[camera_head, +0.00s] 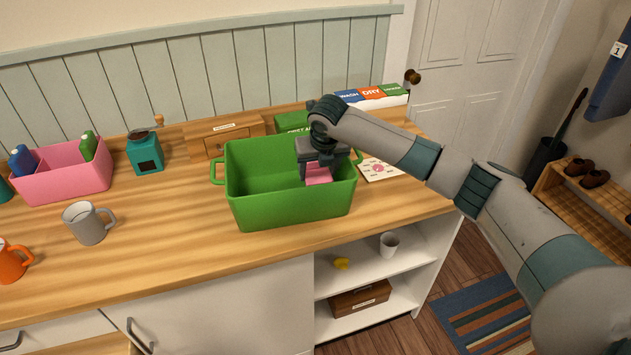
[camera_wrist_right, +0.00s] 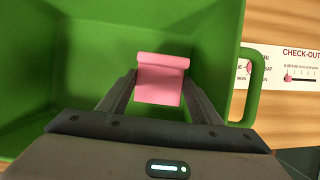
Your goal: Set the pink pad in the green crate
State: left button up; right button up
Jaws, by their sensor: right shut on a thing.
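The green crate (camera_head: 290,210) stands on the wooden counter near its right end. My right gripper (camera_head: 318,172) reaches down into the right part of the crate and is shut on the pink pad (camera_head: 318,176). In the right wrist view the pink pad (camera_wrist_right: 161,82) sits between the two fingers of the right gripper (camera_wrist_right: 161,95), with the green crate (camera_wrist_right: 65,75) around and below it. I cannot tell whether the pad touches the crate floor. My left gripper is not in view.
A pink bin (camera_head: 65,178) with bottles, a teal grinder (camera_head: 145,155), a grey mug (camera_head: 88,223) and an orange mug (camera_head: 12,262) stand to the left. A wooden drawer box (camera_head: 225,137) and a green first-aid box (camera_head: 292,122) are behind the crate. A printed card (camera_head: 378,170) lies right of it.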

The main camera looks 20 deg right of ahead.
aim_at(319, 179)
jog(key=shift+f, duration=0.5)
jog(key=shift+f+p, duration=0.65)
jog(key=shift+f, duration=1.2)
jog(key=o, duration=0.7)
jog(key=shift+f, duration=0.1)
jog(key=shift+o, duration=0.2)
